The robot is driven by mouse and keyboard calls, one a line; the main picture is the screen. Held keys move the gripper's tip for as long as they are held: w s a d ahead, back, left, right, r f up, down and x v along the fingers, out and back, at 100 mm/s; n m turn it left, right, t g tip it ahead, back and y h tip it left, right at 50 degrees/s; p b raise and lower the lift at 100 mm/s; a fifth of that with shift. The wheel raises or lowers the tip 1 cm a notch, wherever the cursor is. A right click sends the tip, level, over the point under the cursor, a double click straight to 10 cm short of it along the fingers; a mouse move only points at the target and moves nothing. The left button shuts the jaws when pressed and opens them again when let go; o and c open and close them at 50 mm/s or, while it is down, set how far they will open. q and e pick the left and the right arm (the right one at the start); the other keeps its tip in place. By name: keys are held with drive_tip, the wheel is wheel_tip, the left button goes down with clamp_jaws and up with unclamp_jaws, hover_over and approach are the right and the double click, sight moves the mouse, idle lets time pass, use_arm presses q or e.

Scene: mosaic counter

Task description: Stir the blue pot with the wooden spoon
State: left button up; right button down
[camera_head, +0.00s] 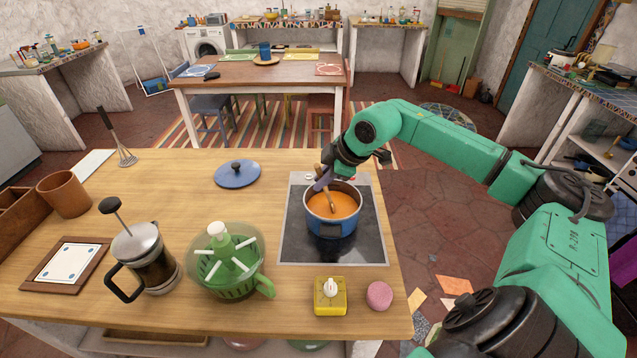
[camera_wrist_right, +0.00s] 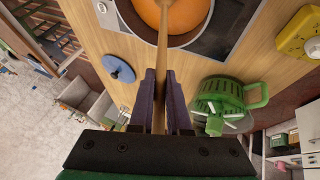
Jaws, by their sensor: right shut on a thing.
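The blue pot (camera_head: 332,224) stands on the black cooktop and holds orange soup (camera_head: 343,206). The wooden spoon (camera_head: 327,190) slants down into the soup, its lower end hidden in it. My right gripper (camera_head: 322,181) is above the pot's far left rim, shut on the spoon's handle. In the right wrist view, the right gripper (camera_wrist_right: 163,88) has the spoon (camera_wrist_right: 162,48) between its purple fingers, pointing into the soup (camera_wrist_right: 168,14). My left gripper is not in view.
The black cooktop (camera_head: 290,243) lies at the counter's right. A blue lid (camera_head: 237,174) lies left of the pot. The counter's middle left is clear.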

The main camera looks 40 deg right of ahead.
drive_tip(key=shift+r, duration=0.15)
drive_tip(key=a+r+p, duration=0.1)
drive_tip(key=r+p, duration=0.4)
drive_tip(key=r, duration=0.1)
drive_tip(key=s+a+r+p, duration=0.1)
drive_tip(key=a+r+p, duration=0.1)
drive_tip(key=r+p, duration=0.3)
drive_tip(key=shift+s+a+r, duration=0.25)
drive_tip(key=shift+a+r, duration=0.05)
drive_tip(key=shift+r, duration=0.6)
